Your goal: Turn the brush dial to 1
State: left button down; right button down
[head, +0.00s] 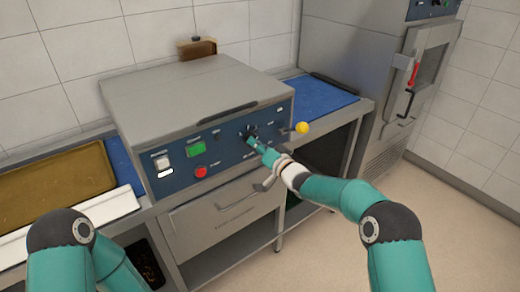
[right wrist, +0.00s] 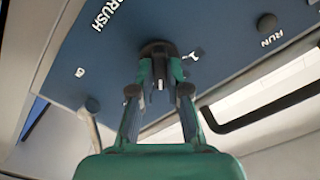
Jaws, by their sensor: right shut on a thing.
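The brush dial (right wrist: 156,47) is a dark round knob on the blue control panel (right wrist: 215,35), with the word BRUSH printed to its upper left in the right wrist view. In the head view the dial (head: 251,129) is a small black knob, partly covered by my gripper. My right gripper (right wrist: 160,75) is shut on the dial, one finger on each side of it; it also shows in the head view (head: 256,143). The number the dial points to is too small to read. My left arm shows at the lower left, but its gripper is out of view.
A drawer handle (head: 236,207) lies below. A brown tray (head: 55,188) is at left.

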jog(key=shift+w+d+n+b, duration=0.1)
jog(key=shift+d+n+b, duration=0.05)
jog(key=shift+n+b, duration=7.65)
jog(key=n+p, duration=0.2)
jog(key=n, duration=0.1)
jog(key=shift+r+p, duration=0.1)
jog(key=shift+p, duration=0.25)
jog(key=c, duration=1.5)
grip_release()
jog(key=o, duration=0.4)
jog(key=shift+w+f, duration=0.15)
jog(key=shift+f, duration=0.05)
jog(key=shift+c, duration=0.2)
